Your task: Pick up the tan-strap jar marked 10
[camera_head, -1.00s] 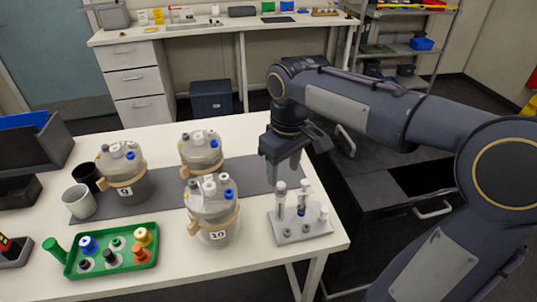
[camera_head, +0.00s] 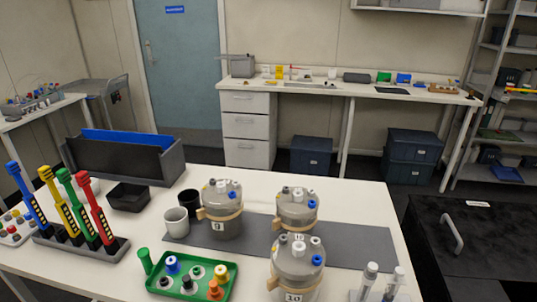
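The jar marked 10 (camera_head: 297,272) stands upright at the front of the white table, with a tan strap around it and blue, white and grey caps on its lid. Its base is cut off by the bottom edge. Another tan-strap jar (camera_head: 297,211) stands just behind it, its label too small to read surely. A third tan-strap jar (camera_head: 221,212), with a one-digit label that looks like 9, stands to the left on the grey mat (camera_head: 345,256). Neither of my grippers is in view.
A green tray (camera_head: 195,293) of coloured caps, a light cup (camera_head: 176,222) and a dark cup (camera_head: 190,203) stand left of the jars. White-capped tubes (camera_head: 368,280) stand close at right. A rack of coloured tools (camera_head: 80,238) is at far left.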

